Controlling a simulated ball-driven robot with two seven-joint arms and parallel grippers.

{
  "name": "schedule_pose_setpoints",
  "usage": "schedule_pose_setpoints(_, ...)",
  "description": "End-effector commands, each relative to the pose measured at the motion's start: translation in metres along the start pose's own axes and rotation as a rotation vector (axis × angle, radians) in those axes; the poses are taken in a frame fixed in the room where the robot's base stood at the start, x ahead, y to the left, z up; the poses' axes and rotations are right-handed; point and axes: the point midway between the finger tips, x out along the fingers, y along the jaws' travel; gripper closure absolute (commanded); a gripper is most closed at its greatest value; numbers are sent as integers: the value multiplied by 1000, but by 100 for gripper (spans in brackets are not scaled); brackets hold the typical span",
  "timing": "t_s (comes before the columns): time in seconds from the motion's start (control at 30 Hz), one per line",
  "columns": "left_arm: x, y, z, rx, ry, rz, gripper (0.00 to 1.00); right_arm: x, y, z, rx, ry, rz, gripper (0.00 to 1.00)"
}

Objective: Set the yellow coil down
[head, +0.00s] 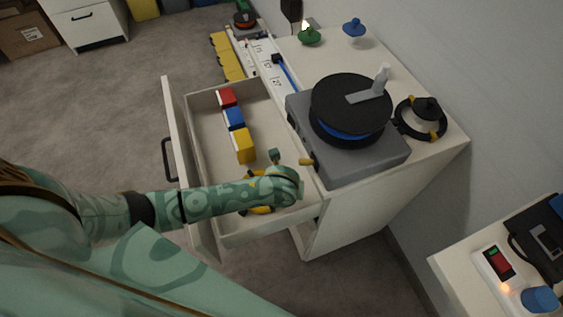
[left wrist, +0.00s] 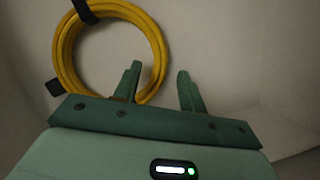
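The yellow coil (left wrist: 62,55) with black straps lies in the open drawer (head: 205,140). In the head view the coil (head: 260,209) shows only in part, as my left arm covers the rest. In the head view the left gripper (head: 286,184) is low over the drawer's near right part. My right gripper is not in view.
Red (head: 227,97), blue (head: 234,118) and yellow (head: 244,146) blocks stand in a row in the drawer. The drawer's left floor is bare.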

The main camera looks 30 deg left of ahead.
Motion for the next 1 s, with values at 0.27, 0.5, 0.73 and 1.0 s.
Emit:
schedule_pose_setpoints(0.27,-15,-1,2,0,-3,-3,59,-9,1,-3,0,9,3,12)
schedule_pose_setpoints(0.5,-74,-1,5,-1,-6,-6,59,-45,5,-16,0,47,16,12)
schedule_pose_setpoints(0.73,-114,-1,3,-1,-3,-4,59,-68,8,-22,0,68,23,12)
schedule_pose_setpoints(1.0,-122,0,0,-1,1,0,59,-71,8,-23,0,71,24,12)
